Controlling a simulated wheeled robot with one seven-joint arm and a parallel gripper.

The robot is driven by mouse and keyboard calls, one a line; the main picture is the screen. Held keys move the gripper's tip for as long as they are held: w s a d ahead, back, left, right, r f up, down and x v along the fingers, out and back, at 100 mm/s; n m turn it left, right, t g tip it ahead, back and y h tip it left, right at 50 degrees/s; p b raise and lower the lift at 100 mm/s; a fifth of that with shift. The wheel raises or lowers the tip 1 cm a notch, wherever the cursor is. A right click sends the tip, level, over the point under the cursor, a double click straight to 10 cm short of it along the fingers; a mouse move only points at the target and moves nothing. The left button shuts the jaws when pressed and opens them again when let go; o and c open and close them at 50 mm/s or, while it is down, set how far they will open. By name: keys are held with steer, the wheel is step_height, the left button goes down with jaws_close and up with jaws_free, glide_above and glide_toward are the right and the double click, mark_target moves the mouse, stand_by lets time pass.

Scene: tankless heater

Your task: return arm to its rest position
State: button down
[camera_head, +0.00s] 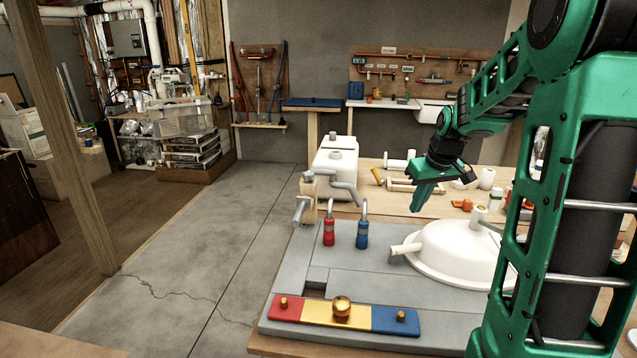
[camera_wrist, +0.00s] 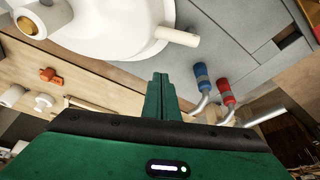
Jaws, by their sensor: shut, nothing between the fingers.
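My green arm comes in from the right in the head view, folded at the elbow, with my gripper (camera_head: 424,196) pointing down over the workbench. The gripper is shut and empty, with its fingers together; it also shows in the wrist view (camera_wrist: 160,82). It hangs in the air above and behind the white basin (camera_head: 456,252), to the right of the red-banded pipe (camera_head: 328,232) and the blue-banded pipe (camera_head: 362,234). The two pipes also show in the wrist view, right of the fingers. Nothing touches the gripper as far as I can see.
A grey board (camera_head: 300,262) carries a red, yellow and blue panel (camera_head: 343,314) with brass knobs. A white tank (camera_head: 336,165) stands behind. Pipe fittings (camera_head: 400,184) lie on the wooden table beyond.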

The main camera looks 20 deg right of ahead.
steer(key=s+a+f+m+g, duration=0.1)
steer(key=s+a, duration=0.3)
steer(key=s, duration=0.6)
steer(key=s+a+f+m+g, duration=0.1)
steer(key=s+a, duration=0.3)
steer(key=s, duration=0.5)
steer(key=s+a+f+m+g, duration=0.1)
steer(key=s+a+m+g, duration=0.1)
steer(key=s, duration=0.8)
steer(key=shift+s+a+m+y, duration=0.35)
steer(key=shift+a+m, duration=0.25)
steer(key=shift+a, duration=0.55)
steer(key=shift+w, duration=0.15)
steer(key=shift+w+f, duration=0.25)
steer(key=shift+w, duration=0.25)
steer(key=shift+s, duration=0.1)
